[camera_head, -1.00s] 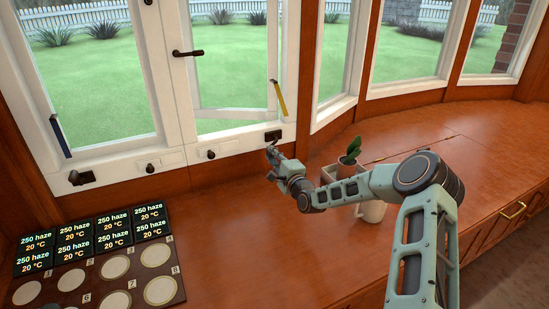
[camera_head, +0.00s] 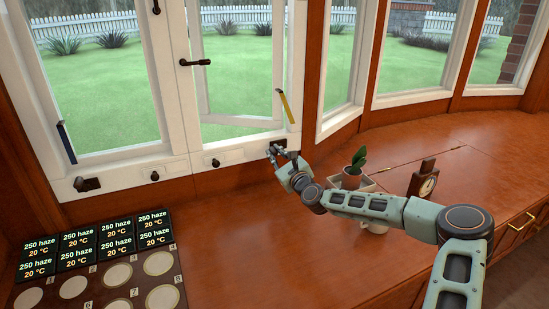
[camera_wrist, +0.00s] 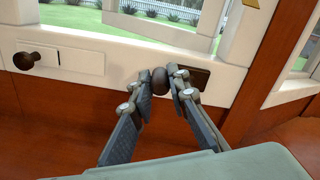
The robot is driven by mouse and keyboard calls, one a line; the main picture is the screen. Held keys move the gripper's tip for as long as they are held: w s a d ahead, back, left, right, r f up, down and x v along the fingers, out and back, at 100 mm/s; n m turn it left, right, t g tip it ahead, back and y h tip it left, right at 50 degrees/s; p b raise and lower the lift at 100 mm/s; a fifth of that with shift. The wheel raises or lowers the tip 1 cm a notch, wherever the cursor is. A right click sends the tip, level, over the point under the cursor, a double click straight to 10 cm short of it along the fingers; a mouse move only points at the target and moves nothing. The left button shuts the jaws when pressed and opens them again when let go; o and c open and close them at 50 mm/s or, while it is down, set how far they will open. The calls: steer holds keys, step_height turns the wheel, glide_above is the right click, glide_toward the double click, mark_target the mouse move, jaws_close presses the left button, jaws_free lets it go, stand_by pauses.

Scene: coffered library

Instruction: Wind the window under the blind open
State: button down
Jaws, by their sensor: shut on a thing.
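The winder's dark base (camera_wrist: 193,78) shows just right of the knob on the white sill. The middle window's sash (camera_head: 240,120) stands at an angle to its frame, so it is partly open. No blind is in view.
A potted plant (camera_head: 354,168) and a clock (camera_head: 424,182) stand right of my gripper, close to my arm. Displays and a numbered board (camera_head: 120,295) lie at the left.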

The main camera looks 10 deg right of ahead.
steer(key=m, duration=0.1)
steer(key=r+m, duration=0.1)
steer(key=m, duration=0.1)
steer(key=shift+w+d+r, duration=0.1)
steer(key=shift+d+r, duration=0.1)
steer(key=shift+d, duration=0.2)
steer(key=shift+w+d+r+m, duration=0.1)
steer(key=shift+d+r+m, duration=0.15)
steer(key=shift+m, duration=0.5)
steer(key=shift+w+d+r+m, duration=0.1)
steer(key=shift+d+r+m, duration=0.1)
steer(key=shift+m, duration=0.55)
steer(key=c, duration=1.8)
jaws_free()
steer(key=shift+c, duration=0.2)
steer(key=shift+s, duration=0.1)
steer(key=v, duration=1.2)
